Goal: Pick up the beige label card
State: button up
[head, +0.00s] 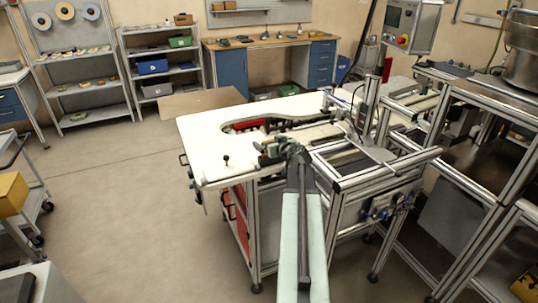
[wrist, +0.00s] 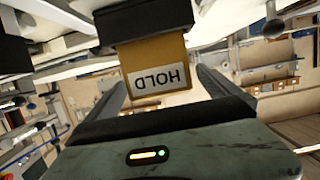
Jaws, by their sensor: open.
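A tan-yellow card with a white label reading HOLD (wrist: 157,60), upside down, is in the wrist view; it appears to be the beige label card. Its upper end in the picture meets a dark block (wrist: 143,20). My gripper (wrist: 162,80) is open, with one dark finger on each side of the card. Gaps show beside the card, so the fingers look apart from it. In the head view my gripper (head: 268,151) is over the front edge of the white worktable, and the card cannot be made out clearly there.
The white worktable (head: 205,128) has a curved cutout and a small black knob (head: 226,160). A metal frame machine (head: 350,185) stands close on the right. Shelves (head: 85,85) and a blue workbench (head: 228,68) are at the back.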

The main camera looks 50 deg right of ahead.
jog(key=shift+s, duration=0.1)
jog(key=c, duration=1.4)
jog(key=shift+r, duration=0.1)
